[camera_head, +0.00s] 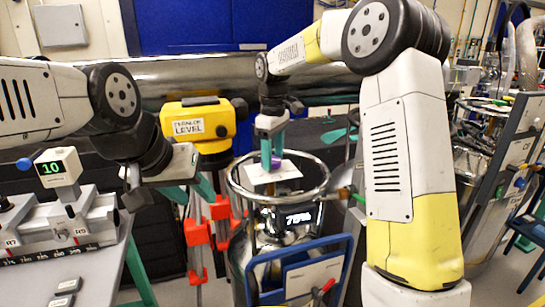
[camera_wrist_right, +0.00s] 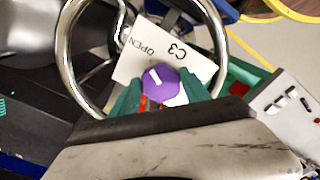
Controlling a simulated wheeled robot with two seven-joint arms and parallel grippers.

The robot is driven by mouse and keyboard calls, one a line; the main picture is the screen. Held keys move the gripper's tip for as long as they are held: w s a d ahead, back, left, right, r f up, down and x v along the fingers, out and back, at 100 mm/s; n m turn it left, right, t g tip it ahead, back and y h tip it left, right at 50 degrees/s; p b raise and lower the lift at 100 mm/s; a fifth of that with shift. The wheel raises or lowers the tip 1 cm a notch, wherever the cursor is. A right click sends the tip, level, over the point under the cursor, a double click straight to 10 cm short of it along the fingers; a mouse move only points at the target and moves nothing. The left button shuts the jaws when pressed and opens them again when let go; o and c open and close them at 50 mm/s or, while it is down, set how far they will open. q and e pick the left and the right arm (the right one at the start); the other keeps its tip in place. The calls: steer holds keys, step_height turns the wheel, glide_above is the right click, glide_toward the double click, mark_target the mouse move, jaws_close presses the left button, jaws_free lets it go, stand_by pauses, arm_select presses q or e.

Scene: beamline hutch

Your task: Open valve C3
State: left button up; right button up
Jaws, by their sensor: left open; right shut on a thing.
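Valve C3 has a purple knob (camera_wrist_right: 161,84) with a short white mark, in front of a white plate (camera_wrist_right: 190,62) lettered "C3" and "OPEN". In the right wrist view the mark slants up and left, roughly toward the "OPEN" lettering. My right gripper (camera_wrist_right: 160,97) is shut on the knob, one teal finger on each side. In the head view my right gripper (camera_head: 272,150) points down at the white plate (camera_head: 283,175) inside the steel ring of a metal vessel (camera_head: 240,270). My left gripper (camera_head: 190,190) is open and empty, left of the vessel.
The steel ring (camera_head: 325,180) surrounds the valve. A display (camera_head: 298,217) below reads "75%". A yellow level (camera_head: 198,120) on an orange-jointed tripod stands behind my left gripper. A blue-framed cart (camera_head: 315,275) is in front. A bench device (camera_head: 60,220) stands at left.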

mark_target(273, 160)
steer(key=shift+r, duration=0.1)
steer(key=o, duration=1.4)
step_height(273, 160, up, 7)
steer(key=shift+f, duration=0.15)
steer(key=shift+r, duration=0.5)
